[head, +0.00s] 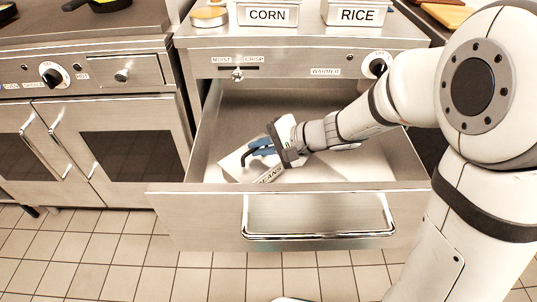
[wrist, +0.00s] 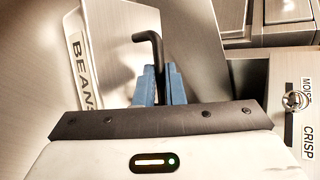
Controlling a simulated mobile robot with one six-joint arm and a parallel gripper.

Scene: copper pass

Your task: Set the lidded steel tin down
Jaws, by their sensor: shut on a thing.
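The steel tin (head: 235,171) is inside the open warmer drawer, with a BEANS label on its side, partly hidden behind my gripper and the drawer front. It looks turned at an angle. My gripper (head: 258,148) reaches into the drawer from the right, its blue fingers shut on a black bent handle that sticks out past them. In the wrist view, the tin (wrist: 105,72) and its BEANS label lie left of the fingers (wrist: 160,78). I cannot tell whether the tin's underside touches the drawer floor.
The drawer (head: 200,187) is pulled out, with its front wall and bar handle (head: 318,236) toward me. Free floor shows inside it to the right. CORN (head: 267,15) and RICE (head: 357,16) containers stand on the counter above. A cabinet with an oven door (head: 130,155) stands left.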

